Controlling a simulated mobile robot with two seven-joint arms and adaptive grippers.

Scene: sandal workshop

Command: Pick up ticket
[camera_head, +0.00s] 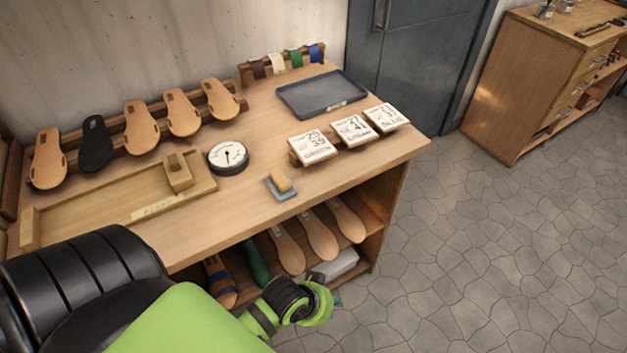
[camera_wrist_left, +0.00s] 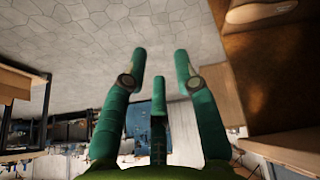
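Three white tickets with black numbers stand on small wooden blocks at the right end of the workbench in the head view: a left ticket (camera_head: 313,147), a middle ticket (camera_head: 352,131) and a right ticket (camera_head: 386,117). My left gripper (camera_head: 322,303) is low in front of the bench, beside the lower shelf, below and apart from the tickets. In the left wrist view its green fingers (camera_wrist_left: 160,62) are spread with nothing between them. No ticket shows in that view. My right gripper is not in view.
The bench holds a dark tray (camera_head: 322,92), a round dial (camera_head: 228,157), a small dish (camera_head: 281,188) with a tan block, a wooden tray (camera_head: 75,222) and a rack of sandal soles (camera_head: 142,127). Shoe lasts (camera_head: 318,236) lie on the lower shelf. The floor (camera_head: 490,240) at right is clear.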

